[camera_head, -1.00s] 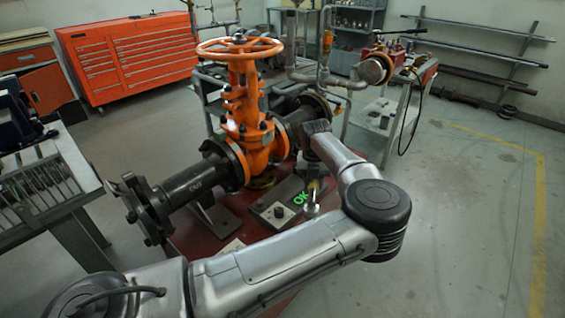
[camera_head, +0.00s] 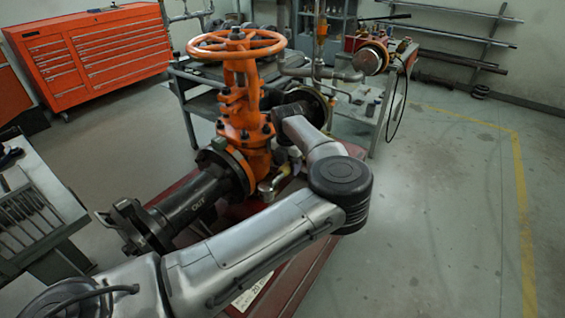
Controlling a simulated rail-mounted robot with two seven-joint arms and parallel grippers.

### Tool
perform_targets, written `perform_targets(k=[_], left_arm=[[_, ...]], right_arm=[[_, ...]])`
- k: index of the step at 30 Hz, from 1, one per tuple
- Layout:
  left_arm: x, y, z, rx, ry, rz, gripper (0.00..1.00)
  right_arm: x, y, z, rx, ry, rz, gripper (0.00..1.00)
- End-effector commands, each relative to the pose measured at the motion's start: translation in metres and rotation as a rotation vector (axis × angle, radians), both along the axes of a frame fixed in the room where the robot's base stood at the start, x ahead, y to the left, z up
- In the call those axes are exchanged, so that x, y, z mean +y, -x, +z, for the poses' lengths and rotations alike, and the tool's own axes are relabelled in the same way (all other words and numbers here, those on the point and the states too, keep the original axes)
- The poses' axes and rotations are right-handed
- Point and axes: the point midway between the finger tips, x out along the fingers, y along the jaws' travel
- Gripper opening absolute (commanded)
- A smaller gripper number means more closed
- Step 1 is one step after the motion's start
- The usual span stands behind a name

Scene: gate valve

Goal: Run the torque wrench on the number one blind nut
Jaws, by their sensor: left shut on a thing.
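The orange gate valve (camera_head: 241,110), with its handwheel (camera_head: 236,44) on top, stands between dark pipe flanges on a red stand (camera_head: 303,270). My left arm comes in from the left, and its gripper (camera_head: 287,158) is right of the valve body, partly hidden by my own arm. It is shut on a tool with a yellowish part and a silvery end (camera_head: 267,188), seemingly the torque wrench, tilted low beside the valve's lower flange. Whether the tool touches a nut cannot be told. I cannot make out which nut is number one. My right gripper is out of view.
The near pipe with its end flange (camera_head: 142,226) reaches toward the left front. A grey cart (camera_head: 372,127) with a gauge device stands behind right. A bench (camera_head: 37,205) is at left, a red tool cabinet (camera_head: 95,48) at the back. The floor at right is clear.

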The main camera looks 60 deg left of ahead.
Motion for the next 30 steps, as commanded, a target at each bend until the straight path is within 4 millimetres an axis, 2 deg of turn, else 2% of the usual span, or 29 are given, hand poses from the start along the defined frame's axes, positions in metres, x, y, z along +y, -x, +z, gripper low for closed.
perform_targets(k=[18,30], left_arm=[[0.001,-0.002,0.001,-0.008,0.012,-0.001,0.0],[0.001,-0.002,-0.014,-0.008,0.012,0.0,0.0]], right_arm=[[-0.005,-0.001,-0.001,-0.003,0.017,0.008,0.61],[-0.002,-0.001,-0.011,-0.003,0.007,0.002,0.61]])
